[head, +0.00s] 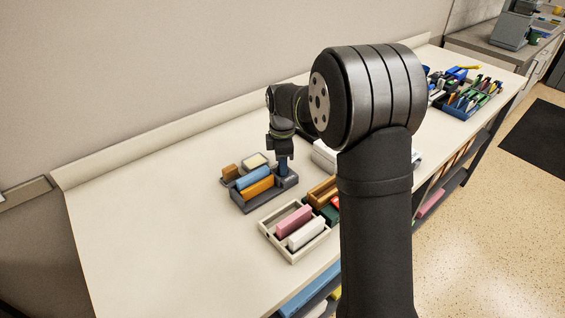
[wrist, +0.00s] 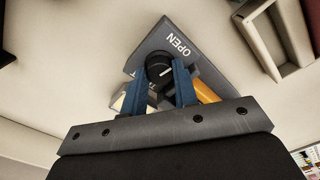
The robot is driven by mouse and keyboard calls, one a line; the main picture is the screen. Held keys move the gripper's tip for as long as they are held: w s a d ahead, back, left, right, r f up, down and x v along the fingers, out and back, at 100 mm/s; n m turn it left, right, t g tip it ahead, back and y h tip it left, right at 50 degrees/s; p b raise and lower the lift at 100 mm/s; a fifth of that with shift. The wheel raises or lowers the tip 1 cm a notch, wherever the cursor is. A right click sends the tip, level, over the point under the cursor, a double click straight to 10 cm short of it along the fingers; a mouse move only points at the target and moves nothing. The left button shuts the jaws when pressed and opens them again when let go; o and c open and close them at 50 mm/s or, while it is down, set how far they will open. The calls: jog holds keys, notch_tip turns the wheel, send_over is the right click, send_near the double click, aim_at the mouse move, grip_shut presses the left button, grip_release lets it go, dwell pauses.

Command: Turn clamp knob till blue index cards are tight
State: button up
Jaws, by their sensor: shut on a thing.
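The clamp knob (wrist: 158,66) is a black round knob with a pale pointer line, on a grey clamp plate (wrist: 150,45) marked OPEN. My gripper (wrist: 171,72) has its blue fingers on either side of the knob, shut on it. In the head view my gripper (head: 283,165) points down at the right end of the grey clamp tray (head: 265,199). The blue index cards (head: 252,178) lie in that tray at the back, beside an orange block (head: 258,188) in front. I cannot tell whether the cards are tight. In the wrist view the blue cards are hidden behind my gripper.
A cream tray (head: 290,256) with a pink block (head: 294,221) and a white block (head: 306,234) stands just in front. Small brown and cream items sit behind the clamp. Dark bins of tools (head: 470,101) stand far right. The counter's left part is clear.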

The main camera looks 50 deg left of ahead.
jog(key=m, duration=0.4)
jog(key=shift+m, duration=0.3)
jog(key=m, duration=0.3)
jog(key=shift+m, duration=0.3)
jog(key=m, duration=1.3)
jog(key=shift+m, duration=0.3)
jog(key=m, duration=0.6)
jog(key=shift+m, duration=0.3)
jog(key=o, duration=1)
jog(key=shift+r, duration=0.15)
